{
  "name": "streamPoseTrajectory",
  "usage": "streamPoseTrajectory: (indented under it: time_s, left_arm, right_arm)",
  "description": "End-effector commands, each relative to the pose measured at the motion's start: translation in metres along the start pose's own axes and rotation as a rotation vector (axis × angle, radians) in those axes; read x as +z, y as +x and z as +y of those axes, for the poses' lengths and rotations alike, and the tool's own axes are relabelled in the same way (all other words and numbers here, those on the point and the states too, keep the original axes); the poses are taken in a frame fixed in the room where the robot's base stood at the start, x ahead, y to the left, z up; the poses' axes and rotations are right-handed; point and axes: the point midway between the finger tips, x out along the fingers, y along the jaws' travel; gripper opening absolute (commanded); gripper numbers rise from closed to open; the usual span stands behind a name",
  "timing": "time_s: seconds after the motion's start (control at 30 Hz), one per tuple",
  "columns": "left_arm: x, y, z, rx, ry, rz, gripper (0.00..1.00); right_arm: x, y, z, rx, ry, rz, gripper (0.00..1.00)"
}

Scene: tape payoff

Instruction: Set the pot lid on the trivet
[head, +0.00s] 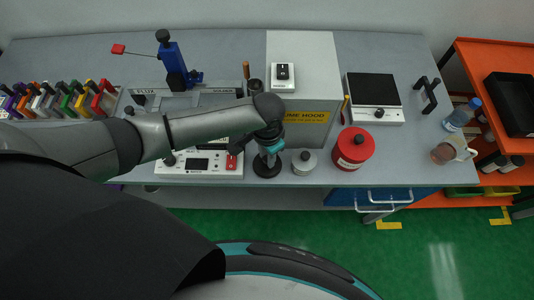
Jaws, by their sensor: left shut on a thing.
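My left gripper (268,154) reaches in from the left to the front edge of the bench, pointing down. It is shut on what looks like the pot lid, gripped from above. A dark round disc (267,169) shows right under the fingertips. The gripper hides part of it, and I cannot tell the lid and the trivet apart there, nor whether the lid touches what lies below. My right gripper is not in view.
A small silver lidded pot (304,164) stands close right of the disc, with a red canister (353,149) beyond it. A white panel device (200,165) is close on the left. A hot plate (373,92) stands at the back right. The bench's front edge is near.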

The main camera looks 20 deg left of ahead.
Motion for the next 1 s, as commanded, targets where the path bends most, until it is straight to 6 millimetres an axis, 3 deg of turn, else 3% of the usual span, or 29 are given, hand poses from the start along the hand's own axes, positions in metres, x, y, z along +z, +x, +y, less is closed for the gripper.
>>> streamPoseTrajectory:
  time_s: [0.13,0.17,0.43,0.63,0.9,1.0]
  left_arm:
    - [-0.0002,0.0020,0.0002,0.000,0.000,0.001,0.00]
    - [-0.0002,0.0016,0.0001,0.000,0.000,0.001,0.34]
    - [-0.0001,0.0015,0.0001,0.000,0.000,0.000,0.65]
    - [0.0001,0.0017,0.0000,0.000,0.000,0.000,0.67]
    - [0.0002,0.0016,0.0000,0.000,0.000,0.000,0.97]
    - [0.0001,0.0016,-0.0001,0.000,0.000,0.000,1.00]
  right_arm:
    - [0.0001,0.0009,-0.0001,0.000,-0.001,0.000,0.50]
    - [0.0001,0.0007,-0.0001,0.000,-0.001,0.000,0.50]
    - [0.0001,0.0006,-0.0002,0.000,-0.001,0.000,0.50]
    - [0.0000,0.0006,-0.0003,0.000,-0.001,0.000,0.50]
    - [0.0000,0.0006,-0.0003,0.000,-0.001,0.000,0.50]
    - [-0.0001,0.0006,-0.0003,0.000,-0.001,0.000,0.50]
